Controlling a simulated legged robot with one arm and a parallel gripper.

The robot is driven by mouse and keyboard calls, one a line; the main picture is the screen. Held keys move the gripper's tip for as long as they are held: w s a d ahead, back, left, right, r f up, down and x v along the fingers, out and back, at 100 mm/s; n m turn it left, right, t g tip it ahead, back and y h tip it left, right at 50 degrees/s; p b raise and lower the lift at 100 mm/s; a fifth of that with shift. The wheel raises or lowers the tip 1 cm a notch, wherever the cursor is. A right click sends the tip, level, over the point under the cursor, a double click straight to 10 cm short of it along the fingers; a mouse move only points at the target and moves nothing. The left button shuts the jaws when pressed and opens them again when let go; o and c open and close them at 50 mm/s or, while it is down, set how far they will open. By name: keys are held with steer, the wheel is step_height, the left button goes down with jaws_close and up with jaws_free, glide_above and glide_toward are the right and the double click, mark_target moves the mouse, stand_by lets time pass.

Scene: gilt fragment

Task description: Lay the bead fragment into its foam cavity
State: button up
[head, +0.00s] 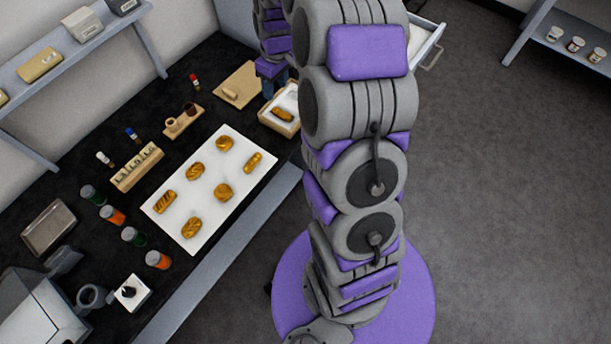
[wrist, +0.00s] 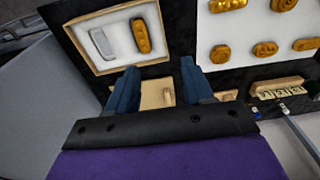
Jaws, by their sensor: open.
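A wooden box with white foam (wrist: 88,57) stands at the upper left of the wrist view; it also shows beside my gripper in the head view (head: 294,127). An elongated gold fragment (wrist: 140,36) lies in the foam, also visible in the head view (head: 283,115). Left of it in the wrist view is an elongated grey shape (wrist: 102,43), which looks like an empty cavity. I cannot tell which fragment is the bead one. My gripper (wrist: 160,80) is open, its blue fingers apart with nothing between them; in the head view (head: 272,82) it is partly hidden by my arm.
Several gold fragments lie on a white mat (head: 246,183). Beyond my fingers is a tan board (head: 250,76) with a small tan piece (head: 230,93). A slotted wooden block (head: 137,167), a small holder (head: 184,121) and several jars (head: 133,236) stand on the dark bench.

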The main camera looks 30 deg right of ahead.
steer(key=s+a+r+m, duration=0.1)
steer(key=s+a+r, duration=0.25)
steer(key=s, duration=0.25)
steer(key=s+a+r+g, duration=0.1)
steer(key=s+a+r, duration=0.25)
steer(key=s, duration=0.25)
steer(key=s+a+r+m, duration=0.1)
steer(key=s+a+r, duration=0.25)
steer(key=s, duration=0.25)
steer(key=s+a+m+g, duration=0.1)
steer(key=s+a+m, duration=0.1)
steer(key=s, duration=1.6)
steer(key=shift+a+r+g+h, duration=0.3)
steer(key=shift+a+r, duration=0.1)
steer(key=shift+a, duration=0.25)
